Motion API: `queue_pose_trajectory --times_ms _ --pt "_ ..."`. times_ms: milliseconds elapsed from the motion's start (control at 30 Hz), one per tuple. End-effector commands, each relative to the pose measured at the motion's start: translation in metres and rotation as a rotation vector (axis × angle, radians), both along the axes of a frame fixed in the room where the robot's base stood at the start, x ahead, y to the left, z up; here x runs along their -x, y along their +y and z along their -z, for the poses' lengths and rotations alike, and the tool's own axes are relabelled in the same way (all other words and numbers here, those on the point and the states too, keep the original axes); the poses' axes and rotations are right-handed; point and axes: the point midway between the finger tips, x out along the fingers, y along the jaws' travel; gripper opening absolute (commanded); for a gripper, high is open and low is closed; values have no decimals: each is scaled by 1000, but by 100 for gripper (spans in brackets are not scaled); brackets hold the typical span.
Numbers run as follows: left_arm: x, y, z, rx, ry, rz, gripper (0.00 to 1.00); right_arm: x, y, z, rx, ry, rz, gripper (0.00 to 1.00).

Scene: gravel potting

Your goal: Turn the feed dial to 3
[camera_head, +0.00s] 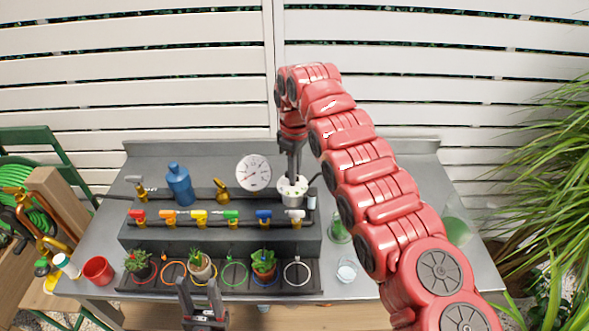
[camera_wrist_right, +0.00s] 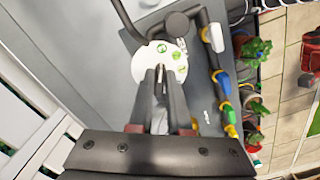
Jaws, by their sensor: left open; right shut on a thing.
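The feed dial (camera_head: 284,194) is a white round piece with small markings on top, at the right end of the dark grey rack. In the right wrist view it is a white disc (camera_wrist_right: 146,66) with green marks. My right gripper (camera_head: 291,176) reaches straight down onto it. Its fingers (camera_wrist_right: 160,74) are shut close together at the disc's centre, on the dial's middle part. The grip itself is mostly hidden, and I cannot read the setting. My left gripper (camera_head: 199,287) is open and empty at the front edge, below the potted plants.
A round gauge (camera_head: 253,173) stands left of the dial. Several coloured valves, such as a red one (camera_head: 138,215), line the rack (camera_head: 200,236). A blue bottle (camera_head: 180,184) stands behind. Potted plants (camera_head: 263,262) sit in front; a clear glass (camera_head: 347,270) is front right.

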Motion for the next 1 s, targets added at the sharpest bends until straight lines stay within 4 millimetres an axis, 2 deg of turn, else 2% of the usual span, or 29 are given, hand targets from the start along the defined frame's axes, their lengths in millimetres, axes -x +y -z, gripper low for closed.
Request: queue_pose_trajectory --times_ms 433,467,600,1000 --pt "0 0 0 0 0 0 50 0 0 0 0 0 -9 0" --pt "0 0 0 0 0 0 50 0 0 0 0 0 -9 20" --pt "0 0 0 0 0 0 50 0 0 0 0 0 -9 45" --pt "0 0 0 0 0 0 50 -1 0 -5 0 -1 -7 46"
